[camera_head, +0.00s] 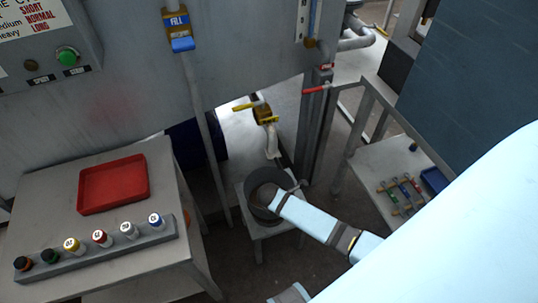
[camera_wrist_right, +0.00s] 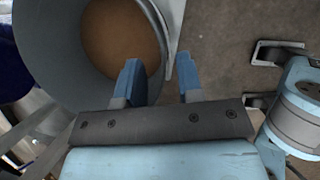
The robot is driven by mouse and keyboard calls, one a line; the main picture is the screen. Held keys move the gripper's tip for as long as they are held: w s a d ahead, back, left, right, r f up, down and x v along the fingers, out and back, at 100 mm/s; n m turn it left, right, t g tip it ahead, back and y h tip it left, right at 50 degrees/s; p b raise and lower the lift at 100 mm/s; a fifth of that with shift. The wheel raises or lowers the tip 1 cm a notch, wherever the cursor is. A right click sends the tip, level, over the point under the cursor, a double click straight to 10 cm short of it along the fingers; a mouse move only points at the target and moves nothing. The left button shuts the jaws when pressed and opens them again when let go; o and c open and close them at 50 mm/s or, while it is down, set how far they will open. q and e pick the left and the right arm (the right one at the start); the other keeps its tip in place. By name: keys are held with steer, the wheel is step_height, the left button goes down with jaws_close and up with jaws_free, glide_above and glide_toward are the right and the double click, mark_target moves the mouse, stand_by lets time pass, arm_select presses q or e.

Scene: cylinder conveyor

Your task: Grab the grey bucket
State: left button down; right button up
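The grey bucket (camera_head: 260,211) stands upright on a small pale stand (camera_head: 261,231) in the middle of the head view. In the right wrist view the bucket (camera_wrist_right: 58,40) fills the upper left, with a brown round area (camera_wrist_right: 118,40) inside. My right gripper (camera_wrist_right: 160,80) is open at the bucket's right rim. Its left finger overlaps the bucket's inside and its right finger is outside the wall. Whether either finger touches the wall is unclear. In the head view the right gripper (camera_head: 272,198) reaches the rim from the right. My left gripper is not in view.
A table at left holds a red tray (camera_head: 112,184) and a rack (camera_head: 100,250) of several capped bottles. A brass valve with a yellow handle (camera_head: 262,113) and pipe stand behind the bucket. A grey post (camera_head: 316,130) is close to its right. A low table (camera_head: 385,165) is at right.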

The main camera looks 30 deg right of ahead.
steer(key=x, duration=0.4)
steer(key=shift+d+b, duration=0.15)
steer(key=shift+b, duration=0.2)
jaws_close()
stand_by(1.0)
